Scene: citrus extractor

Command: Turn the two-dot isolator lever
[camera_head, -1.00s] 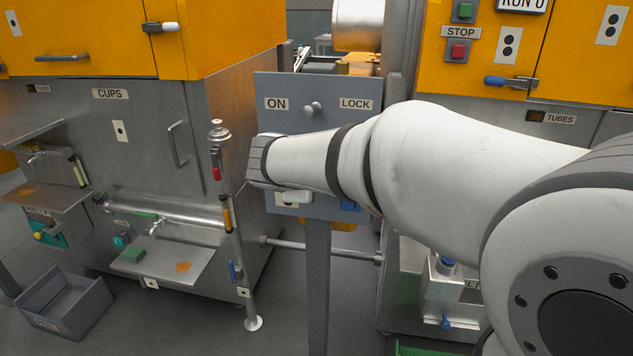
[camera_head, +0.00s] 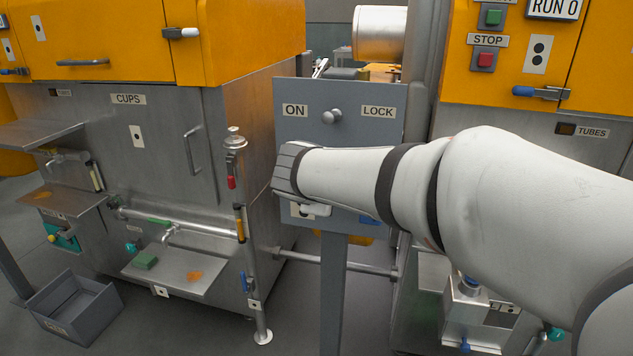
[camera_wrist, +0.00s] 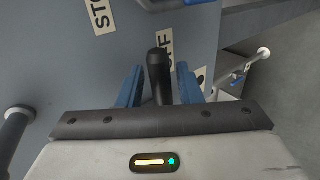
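The grey isolator panel (camera_head: 290,125) stands on a post in the middle of the head view, marked ON and LOCK, with a round knob (camera_head: 332,116) between the labels. My wrist hides its lower part and my fingers there. In the wrist view, a dark upright handle (camera_wrist: 158,75), apparently the lever, stands in front of a partly hidden label ending in FF. My gripper (camera_wrist: 159,84) is open, with one blue finger on each side of the handle. Gaps show beside it; I cannot tell contact. A pale card with a dark mark (camera_wrist: 202,76) is partly hidden by the right finger.
An orange and steel machine (camera_head: 100,160) stands left, with shelves and an upright pipe (camera_head: 240,200) close to the panel. Another machine (camera_head: 585,110) with a STOP button stands right. A grey bin (camera_head: 75,305) is on the floor at left. A horizontal bar (camera_head: 345,266) runs behind the post.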

